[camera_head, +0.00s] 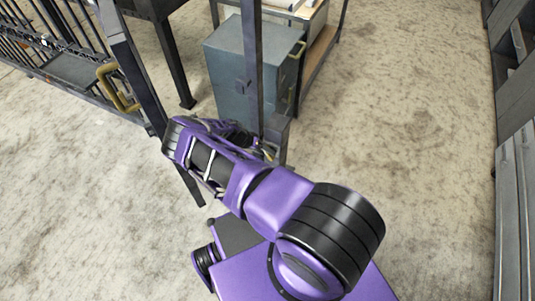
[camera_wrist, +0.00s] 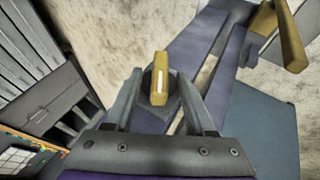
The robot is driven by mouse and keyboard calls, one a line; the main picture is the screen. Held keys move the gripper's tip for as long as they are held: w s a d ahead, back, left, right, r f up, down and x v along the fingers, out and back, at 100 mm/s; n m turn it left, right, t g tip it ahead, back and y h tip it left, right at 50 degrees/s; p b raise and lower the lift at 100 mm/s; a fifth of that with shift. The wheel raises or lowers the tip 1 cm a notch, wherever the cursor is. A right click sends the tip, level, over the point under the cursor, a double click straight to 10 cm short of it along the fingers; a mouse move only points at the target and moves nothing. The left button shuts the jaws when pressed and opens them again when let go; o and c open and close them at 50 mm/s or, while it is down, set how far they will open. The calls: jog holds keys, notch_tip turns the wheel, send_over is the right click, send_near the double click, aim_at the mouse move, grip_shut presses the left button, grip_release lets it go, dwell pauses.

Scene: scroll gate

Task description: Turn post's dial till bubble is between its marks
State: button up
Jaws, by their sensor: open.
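In the wrist view a yellow bar-shaped dial (camera_wrist: 160,78) with a white stripe stands on a dark round base. My gripper (camera_wrist: 160,98) is open, with one finger on each side of the dial; I cannot tell whether either finger touches it. In the head view the dark upright post (camera_head: 252,60) stands beyond my arm. My gripper (camera_head: 265,146) is at its lower part, where my purple arm hides the dial. I cannot make out the bubble or its marks in either view.
A blue-grey cabinet (camera_head: 237,68) with a brass handle stands right behind the post. A dark barred gate (camera_head: 65,65) with a brass handle (camera_head: 117,88) is at the left. Grey panels (camera_head: 515,150) line the right edge. The floor between cabinet and panels is clear.

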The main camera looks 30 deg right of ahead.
jog(key=shift+x, duration=0.9)
jog(key=shift+c, duration=0.3)
grip_shut()
